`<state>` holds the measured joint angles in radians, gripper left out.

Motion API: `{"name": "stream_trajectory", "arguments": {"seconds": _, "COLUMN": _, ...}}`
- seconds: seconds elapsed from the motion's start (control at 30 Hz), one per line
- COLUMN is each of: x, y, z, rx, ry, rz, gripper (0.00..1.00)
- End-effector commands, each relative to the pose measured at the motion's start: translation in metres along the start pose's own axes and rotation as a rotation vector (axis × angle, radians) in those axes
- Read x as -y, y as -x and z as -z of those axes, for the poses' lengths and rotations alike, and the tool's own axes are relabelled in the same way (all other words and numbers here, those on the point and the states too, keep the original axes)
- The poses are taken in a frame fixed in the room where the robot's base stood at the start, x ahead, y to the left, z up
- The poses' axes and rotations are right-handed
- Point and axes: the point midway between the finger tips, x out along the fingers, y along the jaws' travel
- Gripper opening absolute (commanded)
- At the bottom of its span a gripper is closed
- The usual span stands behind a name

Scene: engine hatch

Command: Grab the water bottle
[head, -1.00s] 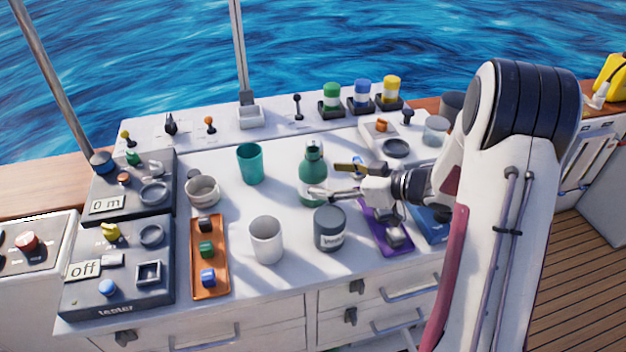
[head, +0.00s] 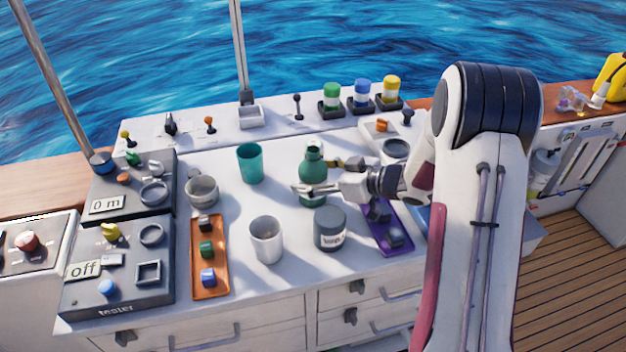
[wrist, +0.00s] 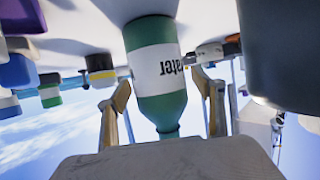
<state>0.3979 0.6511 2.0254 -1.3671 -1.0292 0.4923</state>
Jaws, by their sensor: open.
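The green water bottle (head: 313,178) stands upright on the white counter, its neck rising above my gripper (head: 312,175). In the wrist view, which is upside down, the bottle (wrist: 160,72) shows a white label ending in "ater". My gripper (wrist: 163,100) is open, with one finger on each side of the bottle. Gaps show between the fingers and the bottle there. In the head view the near finger passes in front of the bottle and the far finger is partly hidden behind it.
A grey jar (head: 330,229) stands close in front of the bottle. A white mug (head: 266,240) is front left, a teal cup (head: 250,163) back left. A purple tray (head: 383,232) with dark blocks lies under my arm. An orange tray (head: 209,262) is farther left.

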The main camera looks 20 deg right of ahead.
Motion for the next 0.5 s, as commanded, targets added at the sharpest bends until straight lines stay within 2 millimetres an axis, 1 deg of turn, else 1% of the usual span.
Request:
{"name": "stream_trajectory", "arguments": {"seconds": 0.27, "x": -0.0001, "y": 0.0004, "z": 0.0001, "rx": 0.000, "ry": 0.000, "rz": 0.000, "gripper": 0.68}}
{"name": "stream_trajectory", "arguments": {"seconds": 0.3, "x": 0.0000, "y": 0.0004, "z": 0.0001, "rx": 0.000, "ry": 0.000, "rz": 0.000, "gripper": 0.62}}
{"name": "stream_trajectory", "arguments": {"seconds": 0.37, "x": 0.0000, "y": 0.0004, "z": 0.0001, "rx": 0.000, "ry": 0.000, "rz": 0.000, "gripper": 0.47}}
{"name": "stream_trajectory", "arguments": {"seconds": 0.4, "x": 0.0000, "y": 0.0004, "z": 0.0001, "rx": 0.000, "ry": 0.000, "rz": 0.000, "gripper": 0.36}}
{"name": "stream_trajectory", "arguments": {"seconds": 0.47, "x": 0.0000, "y": 0.0004, "z": 0.0001, "rx": 0.000, "ry": 0.000, "rz": 0.000, "gripper": 0.21}}
{"name": "stream_trajectory", "arguments": {"seconds": 0.5, "x": 0.0000, "y": 0.0004, "z": 0.0001, "rx": 0.000, "ry": 0.000, "rz": 0.000, "gripper": 0.16}}
